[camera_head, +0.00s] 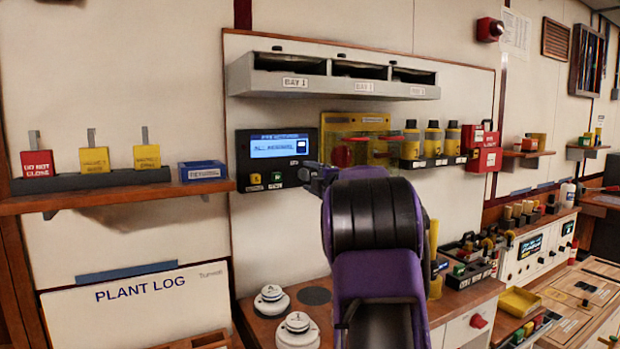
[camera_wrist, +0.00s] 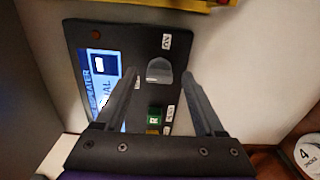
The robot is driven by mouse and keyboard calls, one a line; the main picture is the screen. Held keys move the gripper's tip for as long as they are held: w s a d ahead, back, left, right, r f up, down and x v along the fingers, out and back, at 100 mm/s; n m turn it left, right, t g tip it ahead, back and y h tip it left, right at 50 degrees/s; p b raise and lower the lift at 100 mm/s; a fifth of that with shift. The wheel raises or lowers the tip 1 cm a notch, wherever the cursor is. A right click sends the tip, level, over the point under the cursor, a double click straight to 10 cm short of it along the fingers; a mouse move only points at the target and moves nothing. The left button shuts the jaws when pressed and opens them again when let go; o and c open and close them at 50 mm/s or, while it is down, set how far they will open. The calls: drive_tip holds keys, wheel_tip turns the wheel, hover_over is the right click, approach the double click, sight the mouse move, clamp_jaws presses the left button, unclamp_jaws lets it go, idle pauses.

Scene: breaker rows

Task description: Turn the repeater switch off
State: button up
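The repeater panel (camera_head: 277,148) is a dark box on the wall with a lit blue screen reading "ALL NORMAL". In the wrist view the panel (camera_wrist: 98,38) appears turned sideways, with "REPEATER" on its screen (camera_wrist: 97,85). A grey switch knob (camera_wrist: 159,70) sits on the panel between small white labels. My gripper (camera_wrist: 161,76) is open, with one finger on either side of the knob; contact cannot be told. A green button marked R (camera_wrist: 154,116) shows between the fingers, nearer the palm. In the head view my purple and black arm hides the knob, and my gripper (camera_head: 318,176) is at the panel's lower right.
A yellow board (camera_head: 355,124) is right of the panel, with several yellow-and-black cylinders (camera_head: 432,140) beyond. A blue tray (camera_head: 203,171) is on the left shelf. A shelf of bays (camera_head: 335,83) hangs above.

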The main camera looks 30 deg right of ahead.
drive_tip(key=s+a, duration=0.1)
drive_tip(key=s, duration=1.6)
drive_tip(key=shift+s, duration=0.2)
